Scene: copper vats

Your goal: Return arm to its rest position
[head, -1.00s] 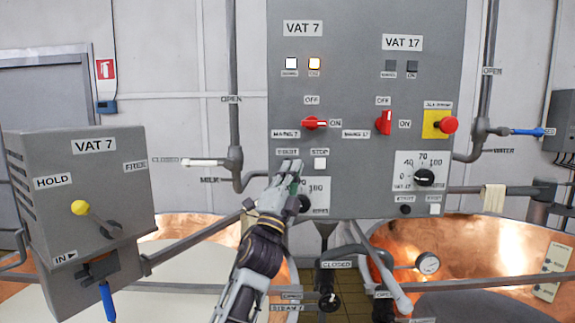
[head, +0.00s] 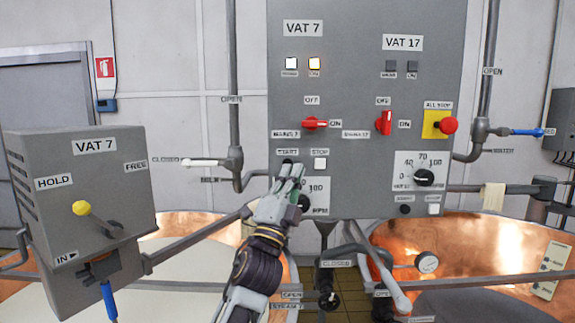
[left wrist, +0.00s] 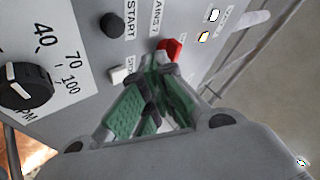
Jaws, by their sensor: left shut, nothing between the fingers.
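My left gripper (head: 294,170) is in front of the grey control panel (head: 350,60), below the VAT 7 START label, and partly hides the VAT 7 RPM dial (head: 305,202). In the left wrist view its green-padded fingers (left wrist: 164,62) are together with nothing between them. The black START button (left wrist: 115,24) and the white STOP button (left wrist: 120,75) show to the left of the fingers there. The red VAT 7 mains switch (left wrist: 170,48) appears just beyond the tips. I cannot tell the exact gap to the panel. My right gripper is not in view.
A grey VAT 7 box (head: 95,185) with a yellow-knobbed lever stands at left. Pipes with valve handles, such as the white one (head: 200,162) and the blue one (head: 527,132), flank the panel. Copper vats (head: 490,245) lie below. A towel (head: 493,197) hangs at right.

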